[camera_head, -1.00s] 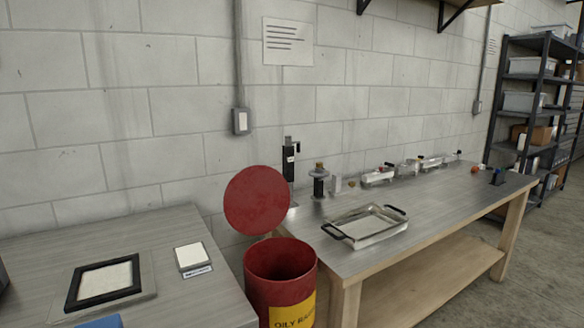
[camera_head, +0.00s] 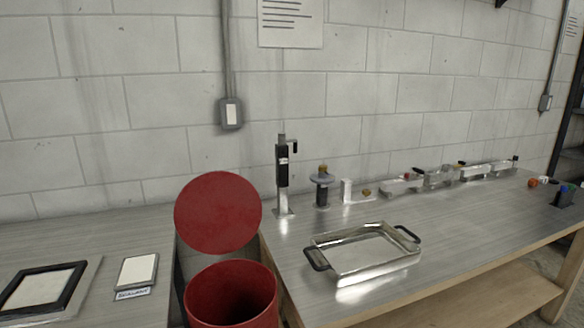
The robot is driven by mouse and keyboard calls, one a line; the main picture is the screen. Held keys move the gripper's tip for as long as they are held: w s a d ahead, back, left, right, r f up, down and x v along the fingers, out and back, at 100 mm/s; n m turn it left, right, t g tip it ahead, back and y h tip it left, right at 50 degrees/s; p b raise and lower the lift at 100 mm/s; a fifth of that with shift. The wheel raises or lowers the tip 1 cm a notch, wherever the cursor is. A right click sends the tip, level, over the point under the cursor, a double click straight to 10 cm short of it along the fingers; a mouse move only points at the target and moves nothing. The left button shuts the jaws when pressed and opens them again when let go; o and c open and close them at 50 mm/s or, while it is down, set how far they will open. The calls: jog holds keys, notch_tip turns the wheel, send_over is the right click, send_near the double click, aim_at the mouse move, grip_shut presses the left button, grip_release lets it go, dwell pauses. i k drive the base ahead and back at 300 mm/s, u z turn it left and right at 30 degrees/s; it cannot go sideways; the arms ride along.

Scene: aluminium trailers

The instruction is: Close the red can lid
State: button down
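The red can (camera_head: 230,299) stands in the gap between two metal-topped benches, low and left of centre. Its mouth is open and I can see into it; the lower body is cut off by the bottom edge. The round red lid (camera_head: 218,212) stands raised, nearly upright, above the back of the can, its flat face toward me. The hinge between lid and can is not clearly visible. My gripper is not in this view.
A metal tray with black handles (camera_head: 364,254) sits on the right bench (camera_head: 470,228). A height gauge (camera_head: 283,178) stands near the lid. The left bench (camera_head: 95,232) holds a black frame (camera_head: 42,286) and a small white plate (camera_head: 138,270). A block wall is behind.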

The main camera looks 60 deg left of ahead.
aim_at(218, 213)
jog(key=i, duration=1.85)
jog(key=u, duration=3.55)
jog(key=i, duration=1.05)
jog(key=z, duration=0.3)
